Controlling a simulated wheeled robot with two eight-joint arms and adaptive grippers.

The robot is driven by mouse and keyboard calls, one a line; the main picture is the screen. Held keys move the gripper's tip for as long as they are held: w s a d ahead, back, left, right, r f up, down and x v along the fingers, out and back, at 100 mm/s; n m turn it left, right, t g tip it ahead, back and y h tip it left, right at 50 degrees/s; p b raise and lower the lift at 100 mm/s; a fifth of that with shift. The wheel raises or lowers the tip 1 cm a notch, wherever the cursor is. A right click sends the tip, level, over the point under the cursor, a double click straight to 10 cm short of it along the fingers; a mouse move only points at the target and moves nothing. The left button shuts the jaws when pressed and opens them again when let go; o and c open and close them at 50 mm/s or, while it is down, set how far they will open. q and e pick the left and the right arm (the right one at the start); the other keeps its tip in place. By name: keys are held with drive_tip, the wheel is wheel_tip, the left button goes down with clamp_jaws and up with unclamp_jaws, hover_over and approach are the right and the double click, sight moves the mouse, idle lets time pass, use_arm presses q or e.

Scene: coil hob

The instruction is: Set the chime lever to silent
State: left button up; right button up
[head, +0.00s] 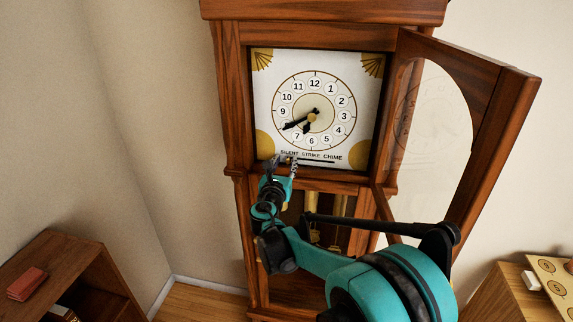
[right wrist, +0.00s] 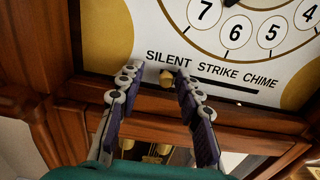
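The chime lever is a small brass knob (right wrist: 167,78) at the left end of a dark slot (right wrist: 225,86), below the word SILENT on the white clock dial (head: 315,72). The slot also runs under STRIKE and CHIME. My right gripper (head: 284,160) is at the dial's lower edge, its fingers spread. In the right wrist view, the fingertips (right wrist: 158,74) stand on either side of the knob. The right finger is close beside it; I cannot tell whether it touches. There is a clear gap to the left finger. My left gripper is not in view.
The clock's glazed wooden door (head: 490,130) stands open to the right. The wooden case frame (head: 235,100) borders the dial, with brass weights (head: 338,207) below. A low bookcase (head: 55,265) with a red box (head: 27,284) is at left, and a wooden cabinet (head: 500,295) at right.

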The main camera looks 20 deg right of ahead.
drive_tip(key=shift+s+d, duration=0.1)
drive_tip(key=v, duration=1.2)
drive_tip(key=shift+f, duration=0.1)
